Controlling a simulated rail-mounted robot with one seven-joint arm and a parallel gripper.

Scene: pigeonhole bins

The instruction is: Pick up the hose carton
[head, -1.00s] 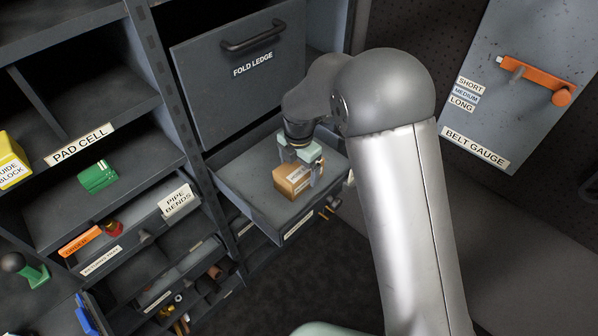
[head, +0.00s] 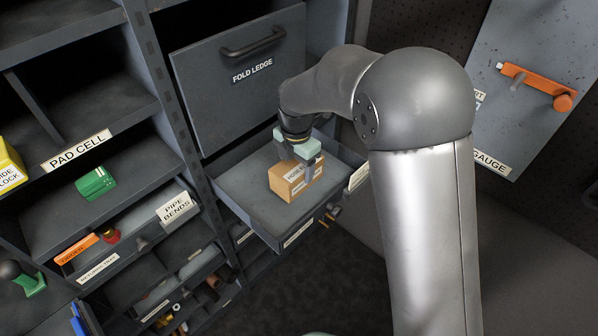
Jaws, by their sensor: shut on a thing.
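The hose carton (head: 290,184) is a small brown cardboard box with white labels; the top label begins "HOSE". It is in the middle of the open grey tray (head: 246,195) below the fold ledge panel. My gripper (head: 303,166) points down over the carton and is shut on it, with one finger visible at its near right side. The other finger is partly hidden. I cannot tell whether the carton's underside touches the tray floor.
The FOLD LEDGE panel (head: 243,78) stands behind the tray. To the left are shelves with a green block (head: 95,183) and the PIPE BENDS bin (head: 176,209). The BELT GAUGE board (head: 520,100) with an orange handle hangs at the right. The tray floor around the carton is clear.

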